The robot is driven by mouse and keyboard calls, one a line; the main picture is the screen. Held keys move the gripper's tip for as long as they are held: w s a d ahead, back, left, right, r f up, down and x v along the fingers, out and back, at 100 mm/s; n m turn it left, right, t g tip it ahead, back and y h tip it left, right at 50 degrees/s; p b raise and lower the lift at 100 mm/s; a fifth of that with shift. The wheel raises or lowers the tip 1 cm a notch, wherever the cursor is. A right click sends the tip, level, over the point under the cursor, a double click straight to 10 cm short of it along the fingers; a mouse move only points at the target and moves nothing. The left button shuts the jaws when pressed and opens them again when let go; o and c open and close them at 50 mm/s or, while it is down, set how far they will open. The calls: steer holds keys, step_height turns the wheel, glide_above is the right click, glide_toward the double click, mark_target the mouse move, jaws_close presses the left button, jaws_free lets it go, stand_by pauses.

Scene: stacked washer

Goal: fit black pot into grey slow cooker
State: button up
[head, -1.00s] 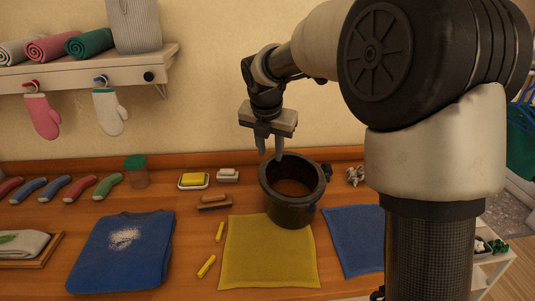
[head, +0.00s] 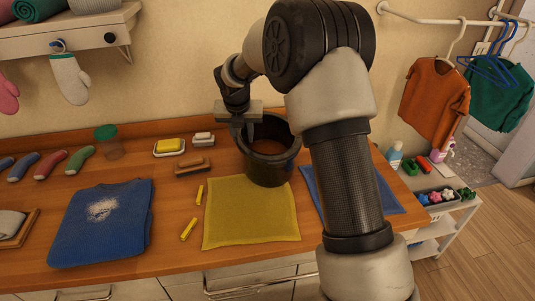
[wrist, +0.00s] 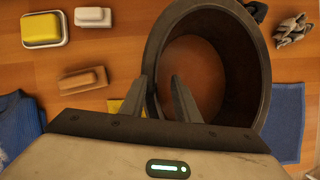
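A dark, round, deep vessel that looks like the black pot (head: 268,170) stands upright on the wooden counter, behind the yellow cloth. Its inside looks brown. It also fills the upper right of the wrist view (wrist: 250,70). My gripper (head: 243,134) is at the pot's left rim, pointing down. In the wrist view, my gripper (wrist: 161,97) is open, with one finger over the outside of the left wall and the other over the opening. I cannot tell whether the fingers touch the rim. I cannot make out a separate grey slow cooker in either view.
A yellow cloth (head: 252,215) and a blue cloth (head: 390,195) lie in front and right. Left are a brush (head: 193,166), a soap dish (head: 169,147), yellow sticks (head: 188,229) and a blue shirt (head: 100,225). A shelf (head: 75,35) hangs upper left. My arm hides counter right of the pot.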

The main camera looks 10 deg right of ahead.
steer(key=x, duration=0.5)
steer(key=shift+s+a+f, duration=0.15)
steer(key=shift+a, duration=0.15)
steer(key=shift+c, duration=0.5)
jaws_close()
stand_by(0.5)
